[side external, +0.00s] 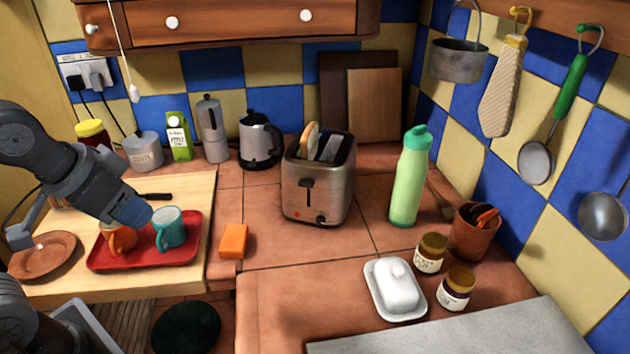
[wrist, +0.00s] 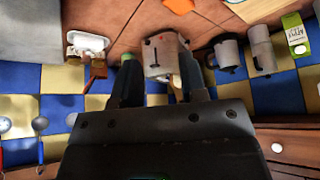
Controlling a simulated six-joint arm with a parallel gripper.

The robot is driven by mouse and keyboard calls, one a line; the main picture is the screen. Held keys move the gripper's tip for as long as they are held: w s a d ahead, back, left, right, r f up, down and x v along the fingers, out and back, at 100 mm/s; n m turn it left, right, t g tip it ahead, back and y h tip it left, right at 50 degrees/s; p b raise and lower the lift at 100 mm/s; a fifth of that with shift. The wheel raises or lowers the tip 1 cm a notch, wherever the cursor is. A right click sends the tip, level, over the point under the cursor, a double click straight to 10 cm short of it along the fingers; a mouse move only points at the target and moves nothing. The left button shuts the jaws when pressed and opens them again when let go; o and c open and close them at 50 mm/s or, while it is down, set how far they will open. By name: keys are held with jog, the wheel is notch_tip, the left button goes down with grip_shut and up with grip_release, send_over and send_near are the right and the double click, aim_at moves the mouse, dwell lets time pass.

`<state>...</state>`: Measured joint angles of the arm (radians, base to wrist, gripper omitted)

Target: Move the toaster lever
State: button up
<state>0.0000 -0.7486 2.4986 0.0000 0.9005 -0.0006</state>
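The metal toaster (side external: 330,199) stands on the tiled counter, with a slice of bread (side external: 311,138) showing in its top. Its dark lever (side external: 306,183) is on the front face, at the upper part of a vertical slot. In the wrist view, the scene appears upside down, and the toaster (wrist: 166,58) and its lever (wrist: 154,50) show beyond my gripper (wrist: 160,72). The two dark fingers are spread apart with nothing between them. In the side view, my arm is at the left above the red tray, well away from the toaster; the fingertips are not clear there.
The red tray (side external: 150,261) holds an orange mug (side external: 118,238) and a teal mug (side external: 168,228). An orange sponge (side external: 234,241) lies left of the toaster. A kettle (side external: 259,140) stands behind left and a green bottle (side external: 410,180) right. The counter before the toaster is clear.

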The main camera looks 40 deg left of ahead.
jog(key=shift+w+r, duration=0.2)
jog(key=shift+w, duration=0.05)
jog(key=shift+c, duration=0.7)
jog(key=shift+n+g, duration=0.5)
jog(key=shift+g, duration=0.1)
jog(key=w+r, duration=0.1)
jog(key=w, duration=0.1)
jog(key=w+r, duration=0.1)
jog(key=w, duration=0.1)
jog(key=w+r, duration=0.1)
jog(key=w, duration=0.2)
jog(key=shift+d+r, duration=0.25)
jog(key=shift+d, duration=0.15)
grip_shut()
jog(key=n+g, duration=0.3)
send_over(306, 183)
notch_tip(306, 183, down, 7)
jog(key=shift+s+d+r, duration=0.15)
jog(key=shift+s, duration=0.3)
jog(key=shift+w+f, duration=0.15)
jog(key=shift+f, duration=1.6)
jog(key=shift+w+f, duration=0.15)
jog(key=shift+f, duration=1.55)
